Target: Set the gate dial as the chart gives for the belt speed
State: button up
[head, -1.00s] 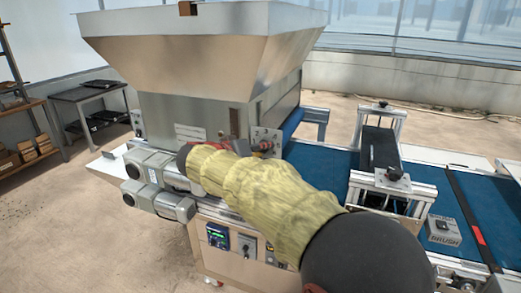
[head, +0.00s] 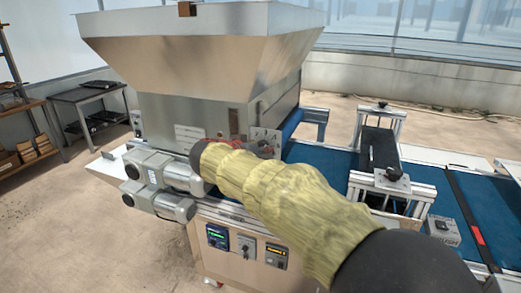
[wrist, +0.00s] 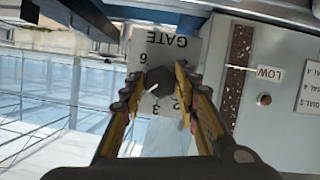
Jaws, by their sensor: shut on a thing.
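The gate dial's plate (wrist: 185,50) shows in the wrist view, upside down, with the word GATE and the numbers 6, 2 and 3 readable; other numbers are hidden. The dark dial knob (wrist: 158,80) sits in the middle of the plate, with a pale pointer mark. My gripper (wrist: 158,88) is shut on the knob, one finger on each side.
A seed level window (wrist: 238,70) with a LOW tag (wrist: 268,73) is beside the plate. Motors (head: 160,175) stick out at the machine's front. A blue belt (head: 330,165) runs right, under a metal frame (head: 385,180). Lit control panels (head: 217,237) are below.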

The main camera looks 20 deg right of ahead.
jog(key=shift+f, duration=0.2)
jog(key=o, duration=1.1)
jog(key=shift+r, duration=0.15)
jog(key=shift+o, duration=0.2)
jog(key=v, duration=1.2)
jog(key=shift+d, duration=0.1)
